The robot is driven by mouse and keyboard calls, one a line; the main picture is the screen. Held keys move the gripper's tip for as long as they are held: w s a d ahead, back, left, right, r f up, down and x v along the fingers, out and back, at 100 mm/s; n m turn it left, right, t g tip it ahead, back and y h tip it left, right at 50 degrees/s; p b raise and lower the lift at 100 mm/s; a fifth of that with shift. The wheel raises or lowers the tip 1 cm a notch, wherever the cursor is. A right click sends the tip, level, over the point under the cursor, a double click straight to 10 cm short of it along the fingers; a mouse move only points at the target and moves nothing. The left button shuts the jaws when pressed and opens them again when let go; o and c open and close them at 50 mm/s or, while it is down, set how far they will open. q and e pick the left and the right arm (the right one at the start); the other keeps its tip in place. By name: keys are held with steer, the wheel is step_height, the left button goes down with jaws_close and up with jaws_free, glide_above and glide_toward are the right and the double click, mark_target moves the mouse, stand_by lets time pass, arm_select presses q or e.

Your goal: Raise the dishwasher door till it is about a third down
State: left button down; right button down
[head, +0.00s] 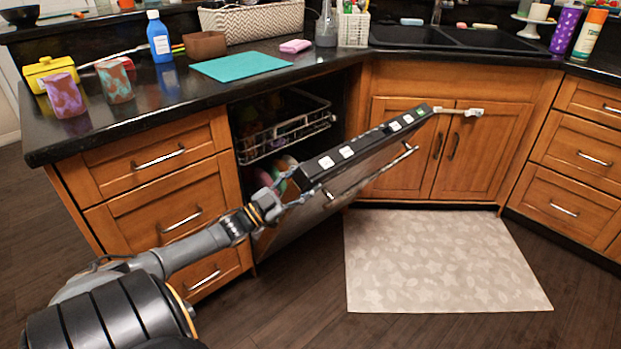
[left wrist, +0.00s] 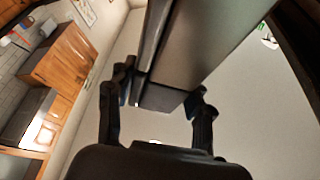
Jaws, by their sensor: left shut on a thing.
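The dishwasher door (head: 372,143) is partly open and tilted outward, its dark top strip with white marks facing up. A bar handle (head: 372,172) runs along its front. My left gripper (head: 287,190) is at the near left corner of the door, shut on its edge. In the left wrist view, the fingers (left wrist: 162,95) are on both sides of the door's end (left wrist: 195,60). The lower part of the door is partly hidden. My right gripper is in neither view.
The wire upper rack (head: 285,138) shows inside the dishwasher, with colored dishes below it. Drawers (head: 160,190) stand to the left and sink cabinets (head: 450,150) behind the door. A pale mat (head: 440,262) lies on the open floor in front.

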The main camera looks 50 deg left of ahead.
arm_select(q)
steer(key=shift+a+r, duration=0.1)
steer(key=shift+a, duration=0.1)
steer(key=c, duration=0.5)
jaws_free()
steer(key=v, duration=1.2)
steer(key=shift+d, duration=0.1)
